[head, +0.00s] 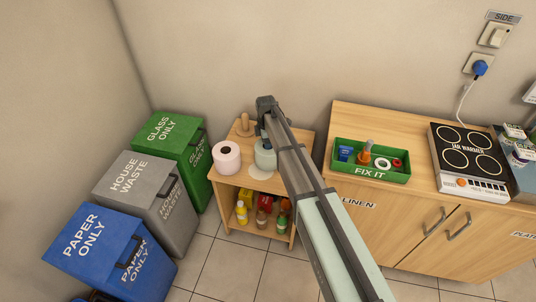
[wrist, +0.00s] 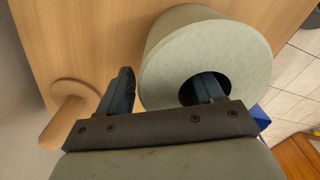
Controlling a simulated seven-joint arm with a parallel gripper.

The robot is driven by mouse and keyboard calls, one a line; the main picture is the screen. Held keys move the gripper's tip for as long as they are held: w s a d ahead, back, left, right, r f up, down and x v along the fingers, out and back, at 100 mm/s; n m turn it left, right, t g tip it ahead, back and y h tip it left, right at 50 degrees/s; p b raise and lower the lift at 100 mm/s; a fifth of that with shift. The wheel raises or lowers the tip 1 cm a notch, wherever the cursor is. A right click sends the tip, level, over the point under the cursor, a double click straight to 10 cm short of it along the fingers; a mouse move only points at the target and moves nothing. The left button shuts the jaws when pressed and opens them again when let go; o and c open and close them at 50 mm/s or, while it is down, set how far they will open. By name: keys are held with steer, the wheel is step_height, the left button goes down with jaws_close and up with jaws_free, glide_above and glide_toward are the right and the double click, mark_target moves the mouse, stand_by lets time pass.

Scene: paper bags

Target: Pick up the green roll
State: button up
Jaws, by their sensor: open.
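The green roll (head: 265,159) is pale green and stands upright on top of the small wooden shelf unit (head: 226,186). In the wrist view the roll (wrist: 165,52) shows its round end face with a dark centre hole. My gripper (wrist: 163,88) is open at the roll. One finger lines up with the centre hole, and the other is outside the roll's wall, on the left in the wrist view. How deep the finger reaches into the hole is hard to tell. My arm hides part of the roll's right side in the head view.
A pink roll (head: 227,158) stands left of the green roll. A wooden peg on a round base (head: 243,126) is behind them and close to my outer finger. Bins stand at left. A green FIX IT box (head: 370,175) sits on the cabinet at right.

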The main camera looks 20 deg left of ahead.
steer(key=shift+f, duration=0.35)
steer(key=shift+c, duration=0.4)
steer(key=c, duration=1)
